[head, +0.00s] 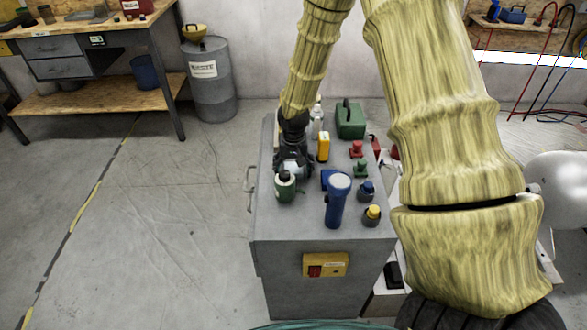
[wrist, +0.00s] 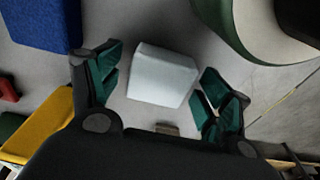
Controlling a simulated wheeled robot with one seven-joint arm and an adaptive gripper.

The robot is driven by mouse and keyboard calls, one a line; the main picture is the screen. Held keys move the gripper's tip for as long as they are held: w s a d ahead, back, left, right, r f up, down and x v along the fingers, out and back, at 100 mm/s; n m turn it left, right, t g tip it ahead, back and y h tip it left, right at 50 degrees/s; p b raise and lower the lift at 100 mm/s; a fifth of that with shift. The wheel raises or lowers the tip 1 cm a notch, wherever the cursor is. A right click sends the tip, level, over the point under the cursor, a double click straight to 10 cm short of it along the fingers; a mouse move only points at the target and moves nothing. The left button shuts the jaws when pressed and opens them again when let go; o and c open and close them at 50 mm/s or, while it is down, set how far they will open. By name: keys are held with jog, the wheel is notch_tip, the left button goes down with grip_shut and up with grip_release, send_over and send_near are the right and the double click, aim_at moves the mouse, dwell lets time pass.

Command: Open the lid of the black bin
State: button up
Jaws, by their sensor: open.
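I cannot make out a black bin with a lid in either view. My gripper (head: 293,152) is over the left part of a grey cabinet top (head: 290,222), pointing down among small items. In the wrist view my gripper (wrist: 160,68) is open, with its two green-padded fingers apart. A pale, whitish block-like object (wrist: 164,76) lies between the fingers, with space showing on both sides. Whether anything touches it is not clear. In the head view my gripper mostly hides that spot.
Close around my gripper stand a green bottle (head: 285,188), a yellow item (head: 323,147) and a blue flashlight (head: 338,202). A green case (head: 350,120) stands behind. A grey drum (head: 208,80) and workbench (head: 100,95) are at back left. The left floor is clear.

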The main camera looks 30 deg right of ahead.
aim_at(294, 167)
jog(key=r, duration=0.8)
jog(key=s+r, duration=0.1)
jog(key=r, duration=0.3)
jog(key=shift+s+a+b, duration=0.1)
jog(key=shift+a+b, duration=0.25)
jog(key=shift+a, duration=0.05)
jog(key=shift+c, duration=0.3)
jog(key=shift+w+d+f+n+g+y+b, duration=0.15)
jog(key=shift+w+f+n+g+b, duration=0.15)
jog(key=shift+f+n, duration=2.25)
jog(key=shift+w+d+f+n+g+y+b, duration=0.1)
jog(key=shift+w+d+f+n+b, duration=0.2)
jog(key=shift+f+n, duration=2.2)
jog(key=shift+w+d+f+n+g+y+b, duration=0.15)
jog(key=shift+f+n+b, duration=0.6)
jog(key=shift+n, duration=3.2)
jog(key=shift+a+f+p, duration=0.1)
jog(key=shift+f+p, duration=0.2)
jog(key=shift+p, duration=0.05)
jog(key=shift+s, duration=0.1)
jog(key=c, duration=1.1)
